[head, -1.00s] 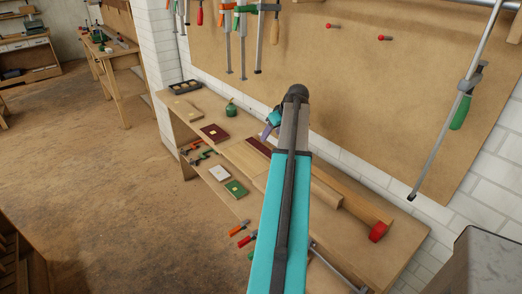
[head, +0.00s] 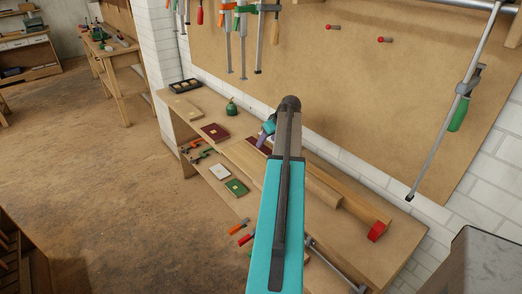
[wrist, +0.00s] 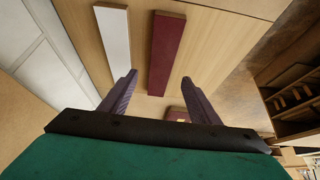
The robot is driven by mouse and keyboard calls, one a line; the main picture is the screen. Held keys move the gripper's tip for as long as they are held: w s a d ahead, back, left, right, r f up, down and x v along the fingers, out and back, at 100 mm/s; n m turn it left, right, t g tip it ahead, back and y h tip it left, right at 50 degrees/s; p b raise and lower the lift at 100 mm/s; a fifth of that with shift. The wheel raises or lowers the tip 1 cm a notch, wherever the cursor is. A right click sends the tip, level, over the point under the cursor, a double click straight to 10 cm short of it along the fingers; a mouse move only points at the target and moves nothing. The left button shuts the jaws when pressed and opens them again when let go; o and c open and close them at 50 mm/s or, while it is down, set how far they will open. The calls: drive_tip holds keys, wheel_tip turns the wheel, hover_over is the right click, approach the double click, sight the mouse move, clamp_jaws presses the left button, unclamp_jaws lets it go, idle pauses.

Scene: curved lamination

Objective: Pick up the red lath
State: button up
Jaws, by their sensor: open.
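The red lath (wrist: 165,55) is a long dark red strip lying on the wooden bench, seen in the wrist view. In the head view a small part of the red lath (head: 251,141) shows beside my gripper; my arm hides the rest. My gripper (wrist: 160,79) is open, with its two purple fingers apart. In the wrist view the near end of the lath appears between the fingertips, with nothing gripped. I cannot tell the height of the fingers above it. In the head view my gripper (head: 264,137) is over the bench, largely behind my arm.
A white lath (wrist: 113,40) lies parallel, left of the red one in the wrist view. A dark red book-like item (head: 215,132) and a green jar (head: 231,107) are on the bench (head: 183,122). A red-ended clamp or roller (head: 377,231) lies right. The wall is behind.

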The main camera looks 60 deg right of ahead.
sight(263, 148)
drive_tip(key=shift+p+x, duration=0.95)
drive_tip(key=shift+x, duration=1.6)
drive_tip(key=shift+a, duration=0.1)
drive_tip(key=c, duration=1.2)
drive_tip(key=shift+w, duration=0.1)
